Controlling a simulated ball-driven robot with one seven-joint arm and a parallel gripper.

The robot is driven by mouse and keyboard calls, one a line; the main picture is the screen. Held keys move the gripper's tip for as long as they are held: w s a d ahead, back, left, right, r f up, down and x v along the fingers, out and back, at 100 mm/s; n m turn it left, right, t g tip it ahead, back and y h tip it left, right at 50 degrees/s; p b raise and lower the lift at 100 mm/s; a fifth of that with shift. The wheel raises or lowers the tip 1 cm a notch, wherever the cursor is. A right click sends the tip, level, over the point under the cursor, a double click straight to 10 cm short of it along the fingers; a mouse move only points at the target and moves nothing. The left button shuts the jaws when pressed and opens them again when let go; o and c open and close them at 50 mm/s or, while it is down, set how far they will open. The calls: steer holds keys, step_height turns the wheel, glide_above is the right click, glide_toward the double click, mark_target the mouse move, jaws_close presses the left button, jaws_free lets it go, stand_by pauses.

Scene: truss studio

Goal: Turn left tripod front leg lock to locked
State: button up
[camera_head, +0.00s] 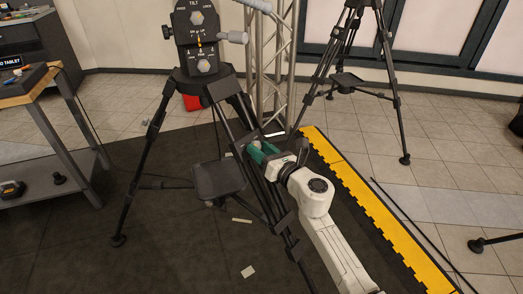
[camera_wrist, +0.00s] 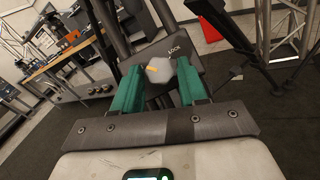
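The left tripod (camera_head: 153,135) stands dark and upright on the mat, with its control head on top. Its front leg runs down toward me, partly hidden by my arm. My gripper (camera_head: 258,152) is at the upper part of that leg. In the wrist view, a grey faceted lock knob (camera_wrist: 160,70) with an orange mark sits on a dark plate (camera_wrist: 186,58) lettered "LOCK". The green fingers of my gripper (camera_wrist: 158,66) are apart, one on each side of the knob, with narrow gaps showing. I cannot tell how deep the knob sits between them.
A second tripod (camera_head: 397,105) stands at the back right. A truss column (camera_head: 268,60) rises behind the left tripod. A tool cart (camera_head: 55,130) is at the left. Yellow edging (camera_head: 375,205) borders the dark mat. A small tray (camera_head: 217,180) hangs between the left tripod's legs.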

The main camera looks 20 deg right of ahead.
steer(key=c, duration=0.7)
